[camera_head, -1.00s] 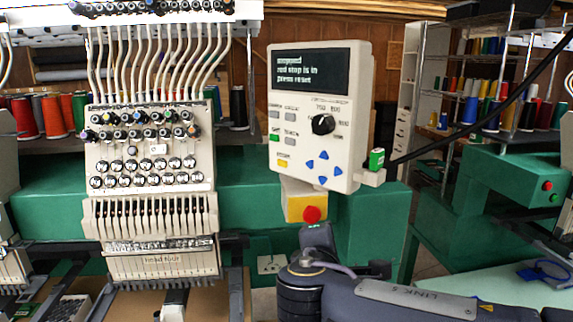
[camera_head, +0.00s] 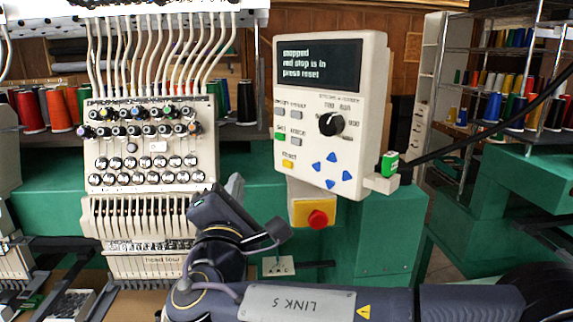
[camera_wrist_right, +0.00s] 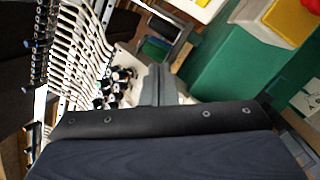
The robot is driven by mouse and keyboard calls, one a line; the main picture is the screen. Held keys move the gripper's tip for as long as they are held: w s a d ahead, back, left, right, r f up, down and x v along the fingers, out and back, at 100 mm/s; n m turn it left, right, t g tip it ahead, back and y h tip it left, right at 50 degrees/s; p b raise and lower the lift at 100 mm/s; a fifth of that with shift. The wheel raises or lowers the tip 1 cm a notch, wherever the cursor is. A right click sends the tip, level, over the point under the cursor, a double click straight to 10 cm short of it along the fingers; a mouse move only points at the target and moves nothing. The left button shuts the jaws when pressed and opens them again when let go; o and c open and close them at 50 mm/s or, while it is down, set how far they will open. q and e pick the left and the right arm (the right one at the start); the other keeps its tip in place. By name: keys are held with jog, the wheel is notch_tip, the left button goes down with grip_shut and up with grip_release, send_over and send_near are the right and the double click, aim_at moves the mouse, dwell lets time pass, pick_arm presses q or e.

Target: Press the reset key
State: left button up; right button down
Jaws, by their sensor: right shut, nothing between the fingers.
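The reset key (camera_head: 288,163) is a small yellow key at the lower left of the white control panel (camera_head: 312,110). The panel's dark screen (camera_head: 318,65) reads "stopped", "red stop is in", "press reset". My right gripper (camera_head: 236,184) is left of and below the key, apart from the panel and in front of the green machine beam. Its grey fingers are together and empty, as the right wrist view (camera_wrist_right: 158,84) also shows. The key cannot be made out in the wrist view. My left gripper is not in view.
A red stop button (camera_head: 318,218) on a yellow box (camera_head: 300,211) hangs below the panel. The embroidery head (camera_head: 150,150) with knobs and needle bars stands just left of my right gripper. A small green-and-white item (camera_head: 389,162) sits at the panel's right.

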aim_at(288, 164)
jog(key=w+d, duration=0.5)
jog(key=d, duration=0.1)
jog(key=shift+w+d, duration=0.3)
jog(key=shift+d, duration=0.1)
dwell(1.9)
jog(key=shift+w+d+b, duration=0.3)
jog(key=shift+d+b, duration=0.05)
jog(key=shift+b, duration=0.05)
